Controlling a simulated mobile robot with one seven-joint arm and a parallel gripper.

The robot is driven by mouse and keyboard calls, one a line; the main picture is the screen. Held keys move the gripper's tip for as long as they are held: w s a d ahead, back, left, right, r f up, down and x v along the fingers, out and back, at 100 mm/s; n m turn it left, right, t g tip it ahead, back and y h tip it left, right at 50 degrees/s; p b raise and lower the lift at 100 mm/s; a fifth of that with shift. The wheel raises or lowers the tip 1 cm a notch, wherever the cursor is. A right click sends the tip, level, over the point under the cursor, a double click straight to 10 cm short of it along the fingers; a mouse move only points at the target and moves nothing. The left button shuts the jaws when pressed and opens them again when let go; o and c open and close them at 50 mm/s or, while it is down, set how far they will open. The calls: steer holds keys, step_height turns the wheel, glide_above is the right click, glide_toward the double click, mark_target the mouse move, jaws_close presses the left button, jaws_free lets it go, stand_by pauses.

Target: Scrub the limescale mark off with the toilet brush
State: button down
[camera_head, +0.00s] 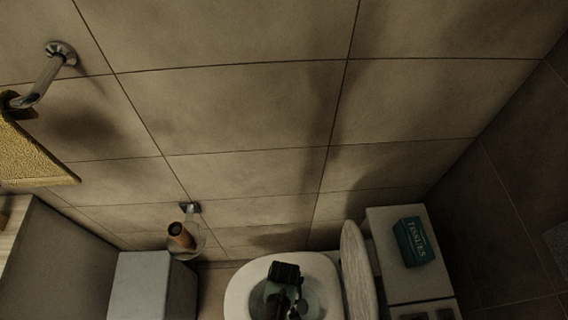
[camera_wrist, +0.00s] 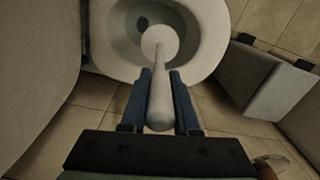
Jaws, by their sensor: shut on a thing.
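My gripper (camera_wrist: 160,100) is shut on the pale handle of the toilet brush (camera_wrist: 160,90), between two blue fingers in the wrist view. The brush points away from the camera, its far end over the toilet bowl (camera_wrist: 213,30). In the head view my gripper (camera_head: 285,300) is a dark shape above the open toilet (camera_head: 240,284), and the brush cannot be made out there. A dark patch (camera_wrist: 143,23) shows inside the bowl in the wrist view; I cannot tell whether it is the limescale mark or the drain.
The raised lid (camera_head: 356,270) stands right of the bowl, beside a ledge with a green tissue box (camera_head: 414,241). A grey cabinet (camera_head: 143,285) stands to the left. A wall holder (camera_head: 188,238) with a brown-topped item and a towel (camera_head: 35,155) on a rail are on the left.

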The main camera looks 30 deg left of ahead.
step_height(320, 180, up, 6)
steer(key=p, duration=0.5)
steer(key=shift+r, duration=0.2)
steer(key=shift+f, duration=0.1)
steer(key=w+d+r+m+b, duration=0.1)
steer(key=w+d+r+m, duration=0.2)
steer(key=r, duration=0.4)
steer(key=w+d+r+m+b, duration=0.1)
steer(key=w+d+r+m, duration=0.1)
steer(key=r, duration=0.5)
steer(key=w+d+r+m+b, duration=0.1)
steer(key=w+d+r+m, duration=0.2)
steer(key=r, duration=0.4)
steer(key=shift+w+d+r+m+b, duration=0.3)
steer(key=shift+w+d+r, duration=0.1)
steer(key=shift+d, duration=0.15)
steer(key=shift+f, duration=0.1)
